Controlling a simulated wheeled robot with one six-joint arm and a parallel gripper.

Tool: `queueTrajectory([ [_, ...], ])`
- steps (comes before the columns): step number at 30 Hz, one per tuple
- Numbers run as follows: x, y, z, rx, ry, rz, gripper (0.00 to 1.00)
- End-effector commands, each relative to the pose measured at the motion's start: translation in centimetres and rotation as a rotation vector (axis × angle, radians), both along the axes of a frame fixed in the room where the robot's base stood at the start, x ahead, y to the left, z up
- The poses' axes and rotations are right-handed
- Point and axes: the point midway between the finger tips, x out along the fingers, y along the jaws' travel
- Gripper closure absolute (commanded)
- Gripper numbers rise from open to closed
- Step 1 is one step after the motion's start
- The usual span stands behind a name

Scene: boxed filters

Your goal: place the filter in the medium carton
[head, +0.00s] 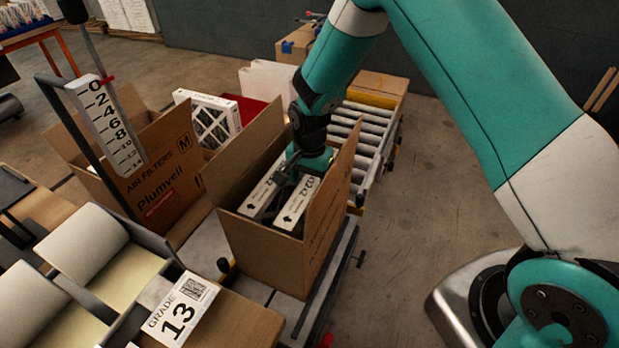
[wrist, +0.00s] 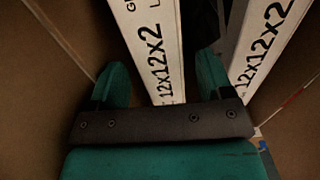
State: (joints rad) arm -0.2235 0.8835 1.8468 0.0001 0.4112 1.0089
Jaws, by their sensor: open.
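Two white-edged filters marked 12x12x2 stand on edge, side by side, in an open brown carton (head: 262,252) in the middle of the head view: a left filter (head: 262,196) and a right filter (head: 297,205). My gripper (head: 287,182) reaches down into this carton. In the wrist view my gripper (wrist: 160,80) is open, its teal fingers on either side of the left filter (wrist: 148,40). The right filter (wrist: 268,35) is outside the right finger. I cannot tell whether the fingers touch the filter. A brown carton marked M (head: 160,165) stands to the left; its inside is mostly hidden.
A pleated filter in a white frame (head: 212,118) stands behind the cartons. A roller conveyor (head: 362,140) runs behind the middle carton. A black-and-white scale post (head: 108,125) and a Grade 13 sign (head: 180,310) stand at the left. The floor (head: 420,215) at the right is clear.

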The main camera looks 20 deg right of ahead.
Motion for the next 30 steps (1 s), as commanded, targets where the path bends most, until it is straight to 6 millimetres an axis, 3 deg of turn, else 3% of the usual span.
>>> queueTrajectory([
  [5, 0.2, 0.0, 2.3, 0.001, -0.006, 0.0, 0.27],
  [15, 0.1, 0.0, 9.8, 0.001, -0.006, 0.0, 0.27],
  [23, -0.1, 0.1, 13.0, 0.003, -0.003, 0.009, 0.27],
  [26, -1.3, 0.5, 14.8, 0.025, -0.011, 0.086, 0.27],
  [30, -6.3, 1.8, 19.2, 0.099, -0.042, 0.367, 0.27],
])
